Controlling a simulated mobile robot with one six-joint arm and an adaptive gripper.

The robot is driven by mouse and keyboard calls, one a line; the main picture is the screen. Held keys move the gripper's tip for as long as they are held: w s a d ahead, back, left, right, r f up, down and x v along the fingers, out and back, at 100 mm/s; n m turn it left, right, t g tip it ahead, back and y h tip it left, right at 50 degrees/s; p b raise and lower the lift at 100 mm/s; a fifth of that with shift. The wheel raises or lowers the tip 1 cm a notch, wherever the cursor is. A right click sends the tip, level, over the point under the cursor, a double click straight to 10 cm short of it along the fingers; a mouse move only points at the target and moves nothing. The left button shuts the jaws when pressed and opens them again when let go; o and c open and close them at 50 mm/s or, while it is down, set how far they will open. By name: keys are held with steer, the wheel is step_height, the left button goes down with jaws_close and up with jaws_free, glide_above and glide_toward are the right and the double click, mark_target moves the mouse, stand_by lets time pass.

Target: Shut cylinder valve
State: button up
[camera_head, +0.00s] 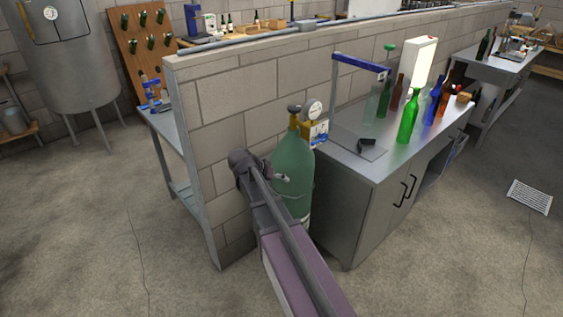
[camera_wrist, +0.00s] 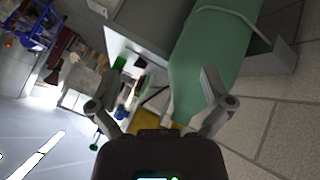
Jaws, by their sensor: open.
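A green gas cylinder (camera_head: 293,168) stands upright between the block wall and the steel cabinet. Its valve (camera_head: 294,112) is at the top, with a round white gauge (camera_head: 313,108) and a yellow fitting beside it. My gripper (camera_head: 284,179) is beside the cylinder body, below the valve, partly merged with the arm in the head view. In the wrist view my gripper (camera_wrist: 163,78) has its fingers spread, with the cylinder (camera_wrist: 213,55) beyond the right finger. A yellow piece shows near the palm; I cannot tell if it is the fitting. Contact cannot be told.
A low block wall (camera_head: 250,90) runs left of the cylinder. The steel cabinet (camera_head: 350,205) stands close on the right, carrying a blue-topped frame (camera_head: 360,62), a lit panel (camera_head: 420,62) and several glass bottles, including a green one (camera_head: 408,118). Open floor lies at front left and right.

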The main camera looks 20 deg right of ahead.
steer(key=w+d+r+m+t+h, duration=0.35)
steer(key=w+d+r, duration=0.2)
steer(key=w, duration=0.35)
steer(key=t+h, duration=0.3)
steer(key=t, duration=0.3)
glide_toward(291, 112)
steer(key=shift+s+a+r+b, duration=0.2)
steer(key=shift+a+b, duration=0.2)
steer(key=shift+a, duration=0.05)
steer(key=shift+w+d, duration=0.1)
steer(key=x, duration=1.3)
steer(key=shift+w+d+f, duration=0.1)
steer(key=shift+d+f, duration=0.1)
steer(key=shift+d, duration=0.05)
steer(key=shift+c, duration=0.2)
steer(key=c, duration=0.9)
